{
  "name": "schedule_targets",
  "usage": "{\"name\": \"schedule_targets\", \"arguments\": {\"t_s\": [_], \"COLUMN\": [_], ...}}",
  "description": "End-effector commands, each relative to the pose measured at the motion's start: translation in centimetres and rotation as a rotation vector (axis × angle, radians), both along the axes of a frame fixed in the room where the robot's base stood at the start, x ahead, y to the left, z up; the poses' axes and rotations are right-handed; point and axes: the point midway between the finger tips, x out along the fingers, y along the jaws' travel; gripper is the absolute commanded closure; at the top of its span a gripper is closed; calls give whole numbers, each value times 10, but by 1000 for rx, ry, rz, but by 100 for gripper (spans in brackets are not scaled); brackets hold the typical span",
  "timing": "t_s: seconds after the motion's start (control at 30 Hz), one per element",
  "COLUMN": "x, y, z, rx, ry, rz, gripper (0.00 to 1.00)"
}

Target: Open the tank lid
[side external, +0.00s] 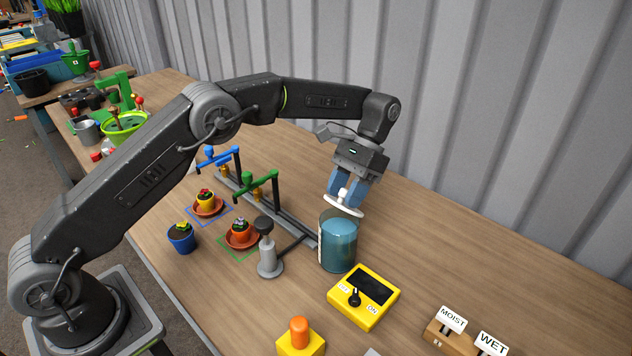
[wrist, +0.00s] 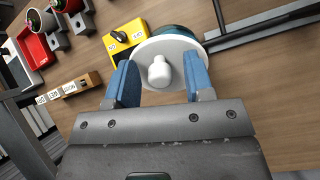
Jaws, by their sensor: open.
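The tank (side external: 338,247) is a clear cylinder with blue liquid, standing upright on the table. Its white round lid (side external: 343,207) is tilted at the tank's top, with a gap showing at one side; whether it still touches the rim is unclear. In the wrist view the lid (wrist: 180,48) has a white knob (wrist: 160,72), and the tank (wrist: 172,31) is mostly hidden behind it. My gripper (side external: 347,192) is just above the lid. In the wrist view its blue fingers (wrist: 159,65) are open on either side of the knob, with gaps visible.
A yellow control box (side external: 364,297) with a dial is close in front of the tank. A grey pump (side external: 269,252) and green tap (side external: 262,184) stand left. Potted plants (side external: 241,233) are farther left. MOIST and WET signs (side external: 452,318) are at lower right. Table right of the tank is clear.

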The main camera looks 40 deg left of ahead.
Motion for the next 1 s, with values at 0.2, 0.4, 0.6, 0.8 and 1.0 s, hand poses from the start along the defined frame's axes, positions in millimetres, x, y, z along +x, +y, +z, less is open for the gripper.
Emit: {"name": "schedule_targets", "arguments": {"t_s": [0.2,0.4,0.6,0.8,1.0], "x": [-1,-5,-13,-21,-29], "y": [0,0,0,0,0], "z": [0,-1,-5,-12,-20], "rx": [1,1,0,1,0], "ry": [-5,-63,-180,-315,-457], "rz": [0,0,0,-1,-1], "gripper": [52,52,52,52,52]}}
